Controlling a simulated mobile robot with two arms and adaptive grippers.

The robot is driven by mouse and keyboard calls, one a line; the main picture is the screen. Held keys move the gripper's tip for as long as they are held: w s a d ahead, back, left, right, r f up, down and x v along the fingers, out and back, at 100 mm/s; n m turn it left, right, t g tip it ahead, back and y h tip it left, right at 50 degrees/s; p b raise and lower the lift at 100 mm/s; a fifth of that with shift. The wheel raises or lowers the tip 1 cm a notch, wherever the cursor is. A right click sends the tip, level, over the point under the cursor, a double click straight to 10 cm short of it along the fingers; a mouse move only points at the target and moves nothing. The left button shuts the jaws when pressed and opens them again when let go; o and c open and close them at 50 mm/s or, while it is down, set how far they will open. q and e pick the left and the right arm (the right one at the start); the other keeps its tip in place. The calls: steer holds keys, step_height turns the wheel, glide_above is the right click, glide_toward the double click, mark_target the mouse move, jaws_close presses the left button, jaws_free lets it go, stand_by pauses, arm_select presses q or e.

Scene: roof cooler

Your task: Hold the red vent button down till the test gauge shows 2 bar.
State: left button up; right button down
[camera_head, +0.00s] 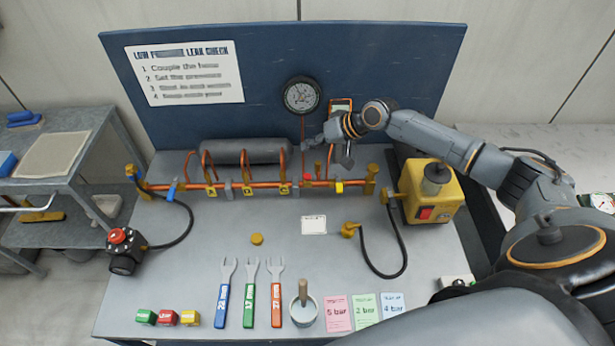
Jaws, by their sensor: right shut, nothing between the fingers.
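The round test gauge (301,95) with a black rim stands in front of the blue back panel; its needle is too small to read. A small red button (307,177) sits on the copper pipe line below it. My right gripper (336,152) is shut and empty, above the pipe line, up and to the right of that red button. I cannot tell whether it touches anything. Another red button (117,235) tops a black box at the bench's left edge. My left gripper is not in view.
A yellow pump unit (432,190) stands at the right with a black hose. Several wrenches (249,291), a grey cup (303,312), coloured bar cards (364,311) and small coloured blocks (168,317) line the front. The bench middle is mostly clear.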

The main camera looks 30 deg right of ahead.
stand_by(0.3)
steer(key=b, duration=0.7)
glide_above(310, 176)
step_height(310, 176, down, 7)
steer(key=shift+s+f, duration=0.1)
steer(key=shift+f, duration=0.8)
steer(key=shift+f+b, duration=0.1)
steer(key=shift+b, duration=0.2)
steer(key=shift+f, duration=0.35)
steer(key=shift+s+f+b, duration=0.1)
steer(key=shift+f+b, duration=0.35)
steer(key=shift+f, duration=0.2)
stand_by(4.4)
